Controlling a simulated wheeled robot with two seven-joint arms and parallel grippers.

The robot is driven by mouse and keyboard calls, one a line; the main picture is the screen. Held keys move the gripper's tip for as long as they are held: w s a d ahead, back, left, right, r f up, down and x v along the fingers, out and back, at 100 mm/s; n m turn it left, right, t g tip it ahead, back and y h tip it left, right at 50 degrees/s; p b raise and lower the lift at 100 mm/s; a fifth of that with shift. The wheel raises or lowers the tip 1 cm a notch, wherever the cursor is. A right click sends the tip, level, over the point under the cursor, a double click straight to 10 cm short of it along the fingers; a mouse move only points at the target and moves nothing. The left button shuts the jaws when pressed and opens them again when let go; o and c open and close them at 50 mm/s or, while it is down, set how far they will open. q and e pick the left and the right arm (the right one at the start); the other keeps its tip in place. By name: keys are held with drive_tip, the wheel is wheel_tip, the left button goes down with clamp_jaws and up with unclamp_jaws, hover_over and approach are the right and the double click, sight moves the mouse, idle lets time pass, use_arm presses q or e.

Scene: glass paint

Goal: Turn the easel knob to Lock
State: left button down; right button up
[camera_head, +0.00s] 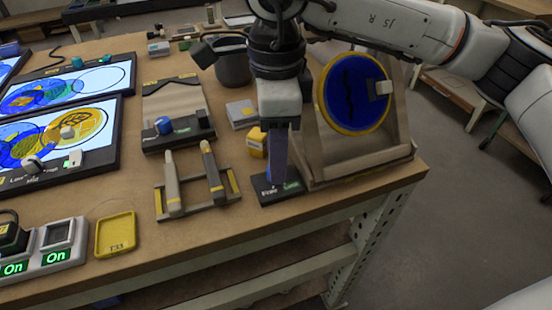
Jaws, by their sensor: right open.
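The wooden easel (396,128) stands at the right end of the table and holds a round blue disc (352,92) with a yellow rim. At its front left foot is a small black base (266,198) with a label at the left and a green-lit label at the right, too small to read surely. My right gripper (278,176) reaches down from above onto this base, fingers pointing down. The knob is hidden behind or between the fingers, so I cannot tell its position or whether they touch it. My left gripper is not in view.
A yellow block (257,142) and a dark grey mug (232,66) stand behind. A yellow tray (115,234) and lit panels lie left. The table's edge is just in front.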

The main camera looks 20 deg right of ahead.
wheel_tip(320, 180, up, 8)
idle(0.5)
